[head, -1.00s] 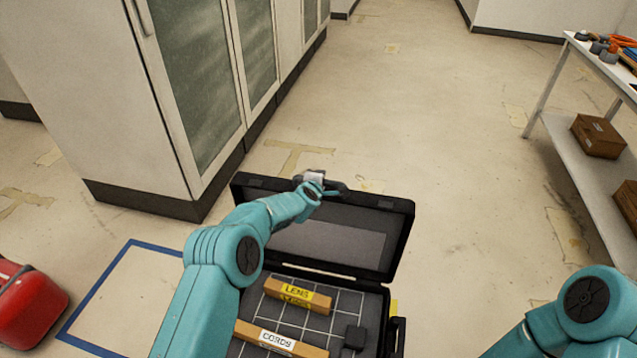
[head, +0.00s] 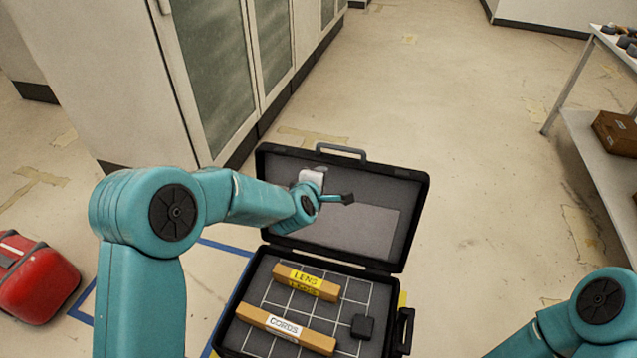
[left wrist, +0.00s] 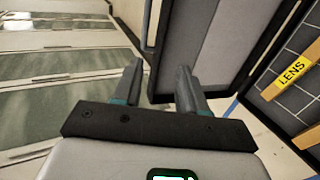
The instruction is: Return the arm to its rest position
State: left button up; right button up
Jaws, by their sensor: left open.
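My left arm reaches in from the left in the head view, its elbow bent high. My left gripper (head: 345,199) is in front of the open lid of the black case (head: 418,225). In the left wrist view the two fingers of the left gripper (left wrist: 160,85) stand apart with nothing between them. The case lid (left wrist: 235,35) shows beyond them. My right arm shows only in part at the lower right of the head view; its gripper is out of view.
The case holds a LENS bar (head: 306,283), a CORDS bar (head: 286,330) and a small black block (head: 362,327). A glass-door cabinet (head: 215,75) stands behind at left. A red case (head: 38,280) lies at lower left. A shelf table (head: 597,165) is at right.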

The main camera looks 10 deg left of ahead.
pick_arm(q)
jog(key=shift+s+r, duration=0.25)
jog(key=shift+s, duration=0.3)
